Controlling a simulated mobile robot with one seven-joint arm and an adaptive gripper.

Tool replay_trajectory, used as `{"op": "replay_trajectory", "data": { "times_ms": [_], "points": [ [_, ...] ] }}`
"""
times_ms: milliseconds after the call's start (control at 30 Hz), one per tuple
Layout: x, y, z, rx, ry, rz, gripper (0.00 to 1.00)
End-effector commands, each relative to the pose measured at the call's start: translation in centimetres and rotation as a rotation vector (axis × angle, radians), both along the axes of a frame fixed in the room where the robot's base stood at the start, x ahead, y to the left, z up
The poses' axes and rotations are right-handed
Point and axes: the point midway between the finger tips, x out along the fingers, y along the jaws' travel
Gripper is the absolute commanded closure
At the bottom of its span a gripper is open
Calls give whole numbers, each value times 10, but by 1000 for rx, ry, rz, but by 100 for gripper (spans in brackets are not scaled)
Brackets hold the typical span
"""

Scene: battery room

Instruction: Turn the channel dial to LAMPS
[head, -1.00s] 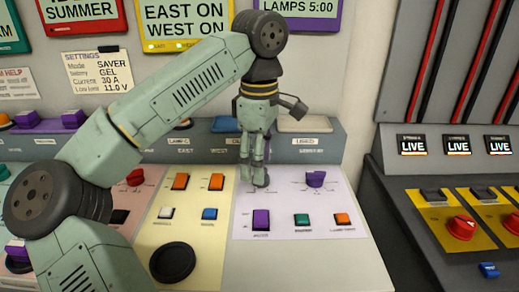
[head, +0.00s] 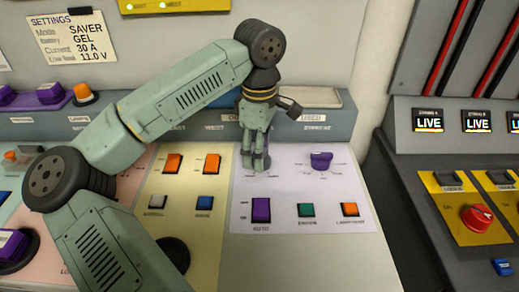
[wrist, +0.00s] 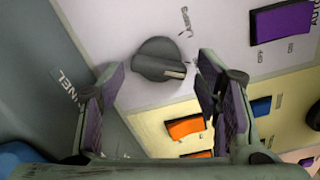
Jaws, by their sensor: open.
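The dark grey dial (wrist: 162,62) with a pale pointer line shows in the wrist view on the pale lilac panel. A label on the grey surface beside it ends in "NNEL". Its pointer line faces right in that view; the small print around it is too blurred to read. My gripper (wrist: 160,72) is open, with one finger on each side of the dial; I cannot tell whether they touch it. In the head view my gripper (head: 256,162) is down at the panel and hides most or all of this dial.
A purple dial (head: 321,160) sits to the right on the same panel. Below are a purple rocker (head: 261,209), a green button (head: 306,210) and an orange one (head: 350,209). Orange rockers (head: 212,163) stand left on the yellow panel. A raised grey ledge (head: 345,122) runs behind.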

Motion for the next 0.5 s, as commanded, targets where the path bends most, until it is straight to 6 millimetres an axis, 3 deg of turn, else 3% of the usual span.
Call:
{"op": "replay_trajectory", "data": {
  "times_ms": [200,500],
  "points": [
    [0,0,-16,-1,0,-1,42],
    [0,0,-18,0,0,0,44]
  ]
}}
